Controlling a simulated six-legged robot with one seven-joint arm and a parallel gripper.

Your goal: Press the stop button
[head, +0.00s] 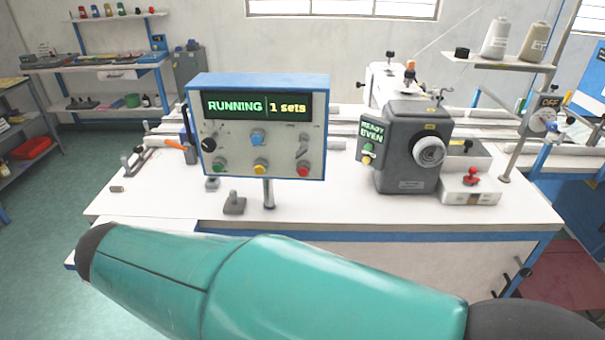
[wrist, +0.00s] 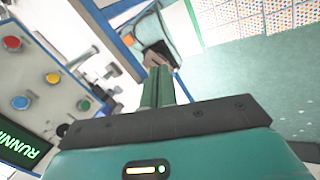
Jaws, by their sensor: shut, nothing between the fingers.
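The control panel (head: 240,135), a grey face in a blue case on a post, stands on the white table. Its display reads "RUNNING 1 sets". Along its lower edge are a green button (head: 218,165), a yellow button (head: 260,168) and a red button (head: 303,171); their labels are too small to read. The red button also shows at the left edge of the wrist view (wrist: 20,102). My gripper (wrist: 159,82) is shut and empty, to the side of the panel and apart from its buttons. In the head view my teal arm crosses the foreground; the fingers are not visible there.
A grey machine head (head: 408,150) with a "READY" display stands right of the panel. Beside it, a red knob (head: 472,178) sits on a white box. A small grey block (head: 234,204) stands before the panel post. The table front (head: 400,210) is mostly clear.

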